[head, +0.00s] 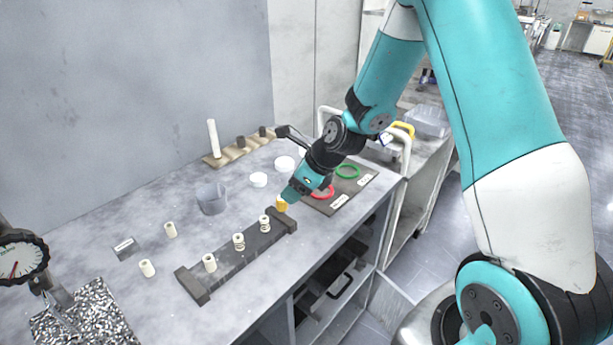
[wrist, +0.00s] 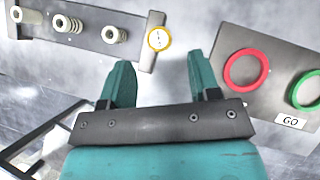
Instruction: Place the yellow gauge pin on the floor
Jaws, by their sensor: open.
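The yellow gauge pin (head: 281,205) stands at the right end of the dark rack (head: 222,268) on the grey bench. In the wrist view the pin (wrist: 159,39) shows a yellow rim and a pale top, at the end of the rack (wrist: 82,24). My gripper (head: 289,195) is open and close to the pin. In the wrist view the pin lies just beyond the fingertips of my gripper (wrist: 160,70), centred across the gap. I see nothing between the fingers. The grey floor (head: 570,110) shows at the right of the head view.
Several white spools (head: 238,241) stand on the rack. A dark board with red (head: 322,192) and green (head: 347,171) rings and a GO label lies right of my gripper. A grey cup (head: 211,198) stands behind the rack. Open shelves (head: 335,285) are under the bench.

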